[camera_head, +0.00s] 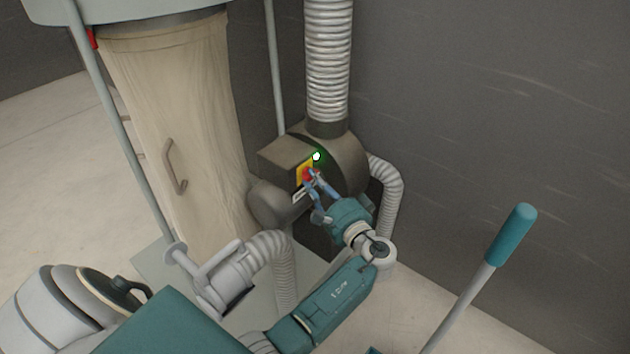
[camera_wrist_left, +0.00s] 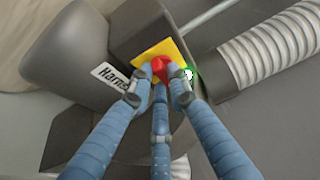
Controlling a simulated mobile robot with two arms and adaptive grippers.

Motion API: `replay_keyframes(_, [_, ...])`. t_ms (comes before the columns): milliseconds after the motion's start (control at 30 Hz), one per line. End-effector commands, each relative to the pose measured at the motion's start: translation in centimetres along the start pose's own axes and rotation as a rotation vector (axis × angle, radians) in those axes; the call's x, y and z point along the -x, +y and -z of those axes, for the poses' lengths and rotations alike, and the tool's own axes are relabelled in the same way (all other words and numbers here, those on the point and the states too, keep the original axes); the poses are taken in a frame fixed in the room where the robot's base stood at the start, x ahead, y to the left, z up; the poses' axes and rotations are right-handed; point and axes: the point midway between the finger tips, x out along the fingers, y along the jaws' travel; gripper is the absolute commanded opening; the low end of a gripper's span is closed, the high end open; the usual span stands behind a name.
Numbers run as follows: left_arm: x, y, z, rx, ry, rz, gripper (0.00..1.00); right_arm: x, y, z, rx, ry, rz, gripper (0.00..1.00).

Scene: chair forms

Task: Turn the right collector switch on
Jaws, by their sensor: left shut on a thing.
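The collector switch is a red rotary knob (camera_wrist_left: 160,66) on a yellow plate (camera_wrist_left: 158,48), fixed to the dark collector housing (camera_head: 288,153). The yellow plate and a bit of red also show small in the head view. My left gripper (camera_wrist_left: 159,88) has its blue fingers closed around the red knob. In the head view the left gripper (camera_head: 314,185) reaches the switch from below right and partly covers it. A small white lamp (camera_head: 316,156) with a green glow is lit beside the plate. The knob's exact angle is hard to tell. My right gripper is not in view.
A ribbed grey hose (camera_head: 327,60) rises from the housing, and another hose (camera_head: 387,185) curves beside it. A tall beige filter bag (camera_head: 180,120) stands to the left. A grey pole with a teal grip (camera_head: 510,235) stands at right. A dark wall closes the back.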

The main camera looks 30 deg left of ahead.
Motion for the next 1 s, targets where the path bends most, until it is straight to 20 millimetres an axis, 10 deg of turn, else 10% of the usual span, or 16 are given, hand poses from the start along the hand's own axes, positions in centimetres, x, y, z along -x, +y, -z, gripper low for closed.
replay_keyframes(333, [0.1,0.1,0.1,-0.004,0.004,-0.002,0.0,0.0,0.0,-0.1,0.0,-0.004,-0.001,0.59])
replay_keyframes(467, [0.1,0.1,0.1,-0.003,0.003,-0.002,0.36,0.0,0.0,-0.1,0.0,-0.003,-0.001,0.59])
replay_keyframes(1000, [3.3,0.1,0.1,-0.001,0.003,-0.004,0.36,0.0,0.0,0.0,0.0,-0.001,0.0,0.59])
